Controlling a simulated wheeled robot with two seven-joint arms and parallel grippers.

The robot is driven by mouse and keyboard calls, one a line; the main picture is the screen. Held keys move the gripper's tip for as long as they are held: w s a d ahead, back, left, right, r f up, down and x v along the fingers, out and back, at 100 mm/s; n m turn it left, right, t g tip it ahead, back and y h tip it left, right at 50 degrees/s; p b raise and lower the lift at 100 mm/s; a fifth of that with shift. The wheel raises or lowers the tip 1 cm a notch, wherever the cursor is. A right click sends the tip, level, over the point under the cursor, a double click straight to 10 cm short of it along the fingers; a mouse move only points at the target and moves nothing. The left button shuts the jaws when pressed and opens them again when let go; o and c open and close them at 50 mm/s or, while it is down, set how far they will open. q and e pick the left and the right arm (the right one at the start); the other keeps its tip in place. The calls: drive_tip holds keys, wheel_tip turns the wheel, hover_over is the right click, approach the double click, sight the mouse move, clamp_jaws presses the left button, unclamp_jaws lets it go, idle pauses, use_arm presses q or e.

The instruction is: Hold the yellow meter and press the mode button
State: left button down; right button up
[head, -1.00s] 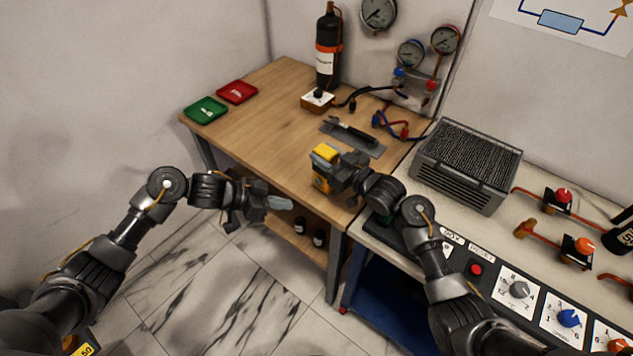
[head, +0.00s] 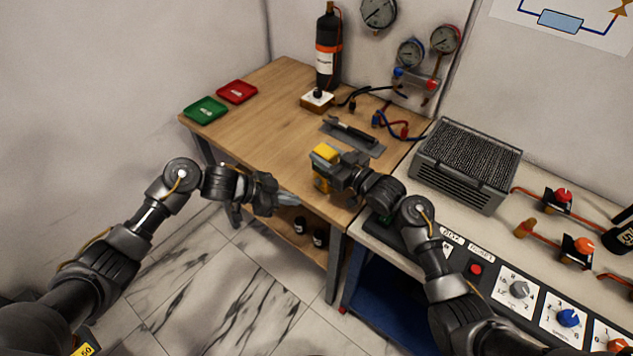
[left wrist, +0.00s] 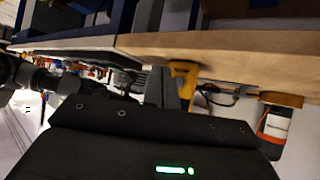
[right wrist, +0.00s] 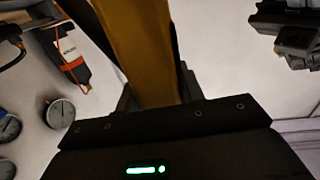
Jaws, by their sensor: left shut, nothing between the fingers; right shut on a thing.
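The yellow meter (head: 324,162) is held by my right gripper (head: 338,172) above the front edge of the wooden bench. The right gripper is shut on it. In the right wrist view the meter (right wrist: 142,45) fills the upper middle, blurred and dark yellow. In the left wrist view the meter (left wrist: 184,78) shows beyond the gripper body. My left gripper (head: 288,201) is shut and empty, lower and to the left of the meter, apart from it, by the bench's front edge. The mode button cannot be made out in any view.
The wooden bench (head: 250,125) carries a green tray (head: 206,109), a red tray (head: 237,91), a probe on a grey mat (head: 368,147) and a black bottle (head: 326,60). A grey vented box (head: 467,160) stands right of the right arm. Open floor lies left.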

use_arm(q)
drive_tip(key=shift+w+d, duration=1.8)
drive_tip(key=shift+w, duration=0.25)
drive_tip(key=shift+d, duration=0.1)
idle(0.5)
drive_tip(key=shift+w+d, duration=0.2)
drive_tip(key=shift+w+d, duration=0.3)
drive_tip(key=shift+w, duration=0.05)
idle(1.1)
drive_tip(key=shift+s+a, duration=0.6)
drive_tip(key=shift+s, duration=0.05)
drive_tip(key=shift+s+a, duration=1.65)
drive_tip(key=shift+s, duration=0.2)
